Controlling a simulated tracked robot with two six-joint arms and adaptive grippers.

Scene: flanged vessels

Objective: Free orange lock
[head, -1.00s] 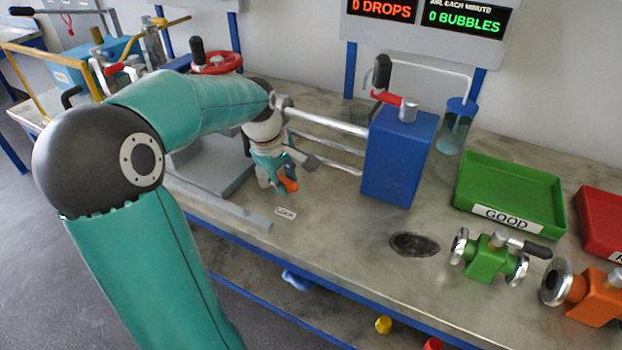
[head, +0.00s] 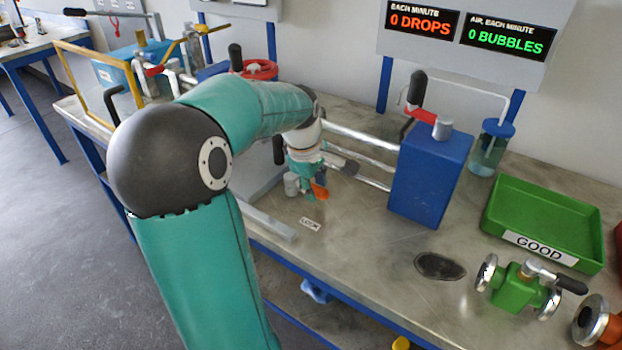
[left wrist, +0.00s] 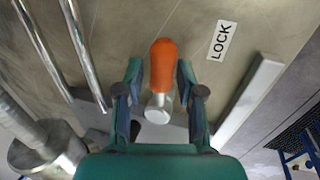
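The orange lock handle (left wrist: 163,65) is a rounded orange grip on a short pale metal stem, just above the bench. It also shows small in the head view (head: 320,191). My left gripper (left wrist: 158,75) is open, with one finger on each side of the handle. In the left wrist view a gap shows between the handle and each finger. In the head view my left gripper (head: 308,175) points down over the bench and partly hides the lock. A white LOCK label (left wrist: 222,41) lies flat beside it. My right gripper is not in view.
A green GOOD tray (head: 545,215) and a green valve (head: 515,290) are farther right. A grey rail (left wrist: 250,98) lies near the gripper.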

